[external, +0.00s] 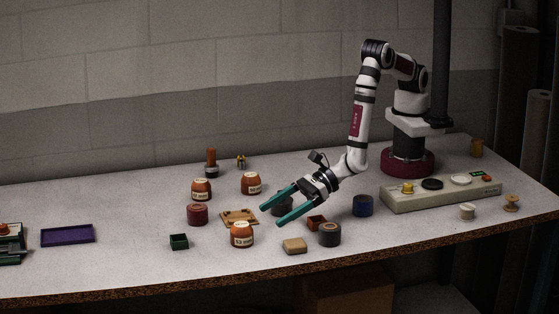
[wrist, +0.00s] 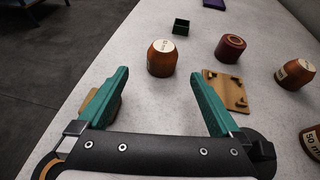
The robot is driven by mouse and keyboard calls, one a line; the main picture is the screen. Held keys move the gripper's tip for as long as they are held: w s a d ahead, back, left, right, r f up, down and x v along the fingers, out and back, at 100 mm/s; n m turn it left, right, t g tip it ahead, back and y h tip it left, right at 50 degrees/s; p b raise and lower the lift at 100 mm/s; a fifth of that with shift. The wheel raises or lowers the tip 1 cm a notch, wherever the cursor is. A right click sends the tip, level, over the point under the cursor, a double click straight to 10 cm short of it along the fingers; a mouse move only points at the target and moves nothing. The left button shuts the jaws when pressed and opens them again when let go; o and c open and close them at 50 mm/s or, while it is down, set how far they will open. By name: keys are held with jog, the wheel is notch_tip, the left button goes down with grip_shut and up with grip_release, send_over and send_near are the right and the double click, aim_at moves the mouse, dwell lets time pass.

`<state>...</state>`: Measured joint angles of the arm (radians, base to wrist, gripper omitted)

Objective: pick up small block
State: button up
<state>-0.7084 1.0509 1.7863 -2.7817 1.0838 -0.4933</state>
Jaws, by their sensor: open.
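A small tan block (external: 294,245) with rounded edges lies flat near the front edge of the table. In the wrist view the tan block (wrist: 92,98) is partly hidden by the left finger, outside the jaws. My gripper (external: 271,215) is open, its two teal fingers pointing left above the table. In the wrist view my gripper (wrist: 159,73) has nothing between its fingers.
An orange labelled jar (external: 242,234) stands ahead of the fingertips, near a wooden plate (external: 234,216). A dark grey cylinder (external: 329,234) and a small orange-brown open box (external: 316,222) stand beside the block. A green box (external: 179,242) is farther left. The front edge is close.

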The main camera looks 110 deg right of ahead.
aim_at(240, 233)
jog(key=x, duration=1.1)
jog(key=shift+d+r, duration=0.1)
jog(key=shift+d, duration=0.05)
jog(key=shift+r, duration=0.1)
jog(key=c, duration=1.4)
